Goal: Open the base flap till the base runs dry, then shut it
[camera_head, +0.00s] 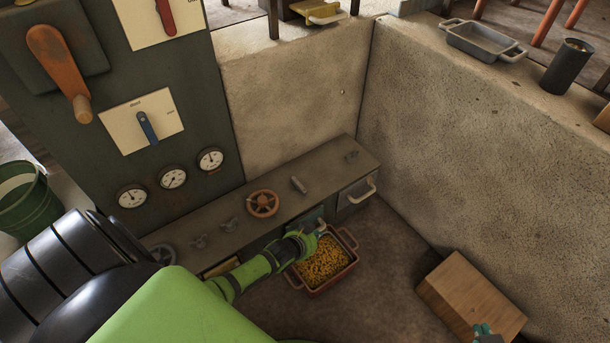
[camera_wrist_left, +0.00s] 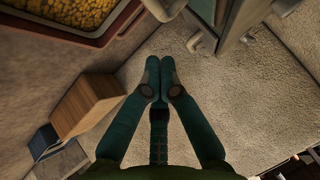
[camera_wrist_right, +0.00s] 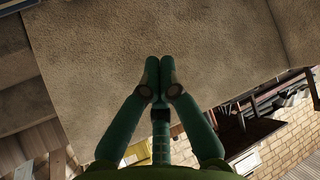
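The dark machine base (camera_head: 225,215) runs along the wall. A pale metal panel with a bar handle (camera_head: 357,192) is on its right end. A reddish tray (camera_head: 348,262) filled with yellow grain (camera_head: 322,264) stands on the floor against the base. My left gripper (camera_head: 318,231) is over the tray's back edge beside the base front, partly hiding a grey-blue plate there. In the left wrist view its fingertips (camera_wrist_left: 160,68) are together and empty, below a metal handle (camera_wrist_left: 199,40). I cannot tell whether the flap is open. My right gripper (camera_head: 484,331) is by the wooden block; its fingertips (camera_wrist_right: 159,68) are together and empty.
A wooden block (camera_head: 470,292) sits on the floor at the right. Knobs and an orange-brown handwheel (camera_head: 263,204) stand on the base top. A lever panel with gauges (camera_head: 173,177) rises at left. Concrete walls (camera_head: 480,150) enclose the corner; floor between tray and block is clear.

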